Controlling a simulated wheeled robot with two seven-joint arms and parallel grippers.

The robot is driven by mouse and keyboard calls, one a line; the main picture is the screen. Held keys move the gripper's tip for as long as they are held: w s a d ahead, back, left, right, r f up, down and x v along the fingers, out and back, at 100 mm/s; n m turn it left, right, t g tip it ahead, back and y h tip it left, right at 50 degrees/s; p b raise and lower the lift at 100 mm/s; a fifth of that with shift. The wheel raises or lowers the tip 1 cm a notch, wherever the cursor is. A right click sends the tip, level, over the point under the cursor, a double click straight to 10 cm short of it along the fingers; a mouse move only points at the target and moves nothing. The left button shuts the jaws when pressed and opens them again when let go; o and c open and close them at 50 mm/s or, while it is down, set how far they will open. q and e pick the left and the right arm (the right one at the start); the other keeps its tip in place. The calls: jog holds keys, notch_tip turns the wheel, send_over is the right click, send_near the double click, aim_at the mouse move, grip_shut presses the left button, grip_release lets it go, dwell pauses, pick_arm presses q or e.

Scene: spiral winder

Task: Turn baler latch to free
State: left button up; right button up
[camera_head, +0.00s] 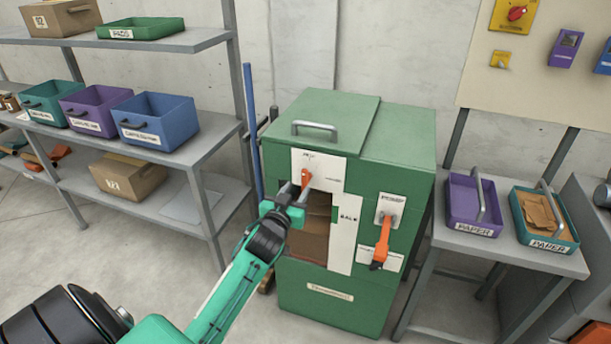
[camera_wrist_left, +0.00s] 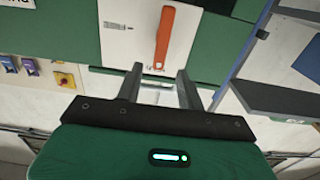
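The green baler (camera_head: 330,297) stands in the middle of the head view. A small orange latch (camera_head: 306,176) sits on a white plate on its upper front. In the left wrist view the orange latch (camera_wrist_left: 165,38) is a long bar on the white plate, a little tilted. My left gripper (camera_head: 297,190) is at the baler's front, close to the latch. In the wrist view the left gripper (camera_wrist_left: 160,73) is open, with one finger on each side of the latch's near end; contact cannot be told. My right gripper is not in view.
An orange lever (camera_head: 383,243) hangs on the baler's right front. A grey handle (camera_head: 315,128) is on the lid. A shelf (camera_head: 165,205) with bins stands left, a blue pole (camera_head: 251,130) beside the baler. A side table (camera_head: 500,251) with two paper trays stands right.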

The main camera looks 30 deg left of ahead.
aim_at(304, 177)
pick_arm(q)
jog(key=x, duration=0.5)
jog(key=shift+w+a, duration=0.1)
jog(key=shift+w, duration=0.3)
jog(key=shift+x, duration=0.85)
grip_shut()
jog(key=shift+p, duration=0.3)
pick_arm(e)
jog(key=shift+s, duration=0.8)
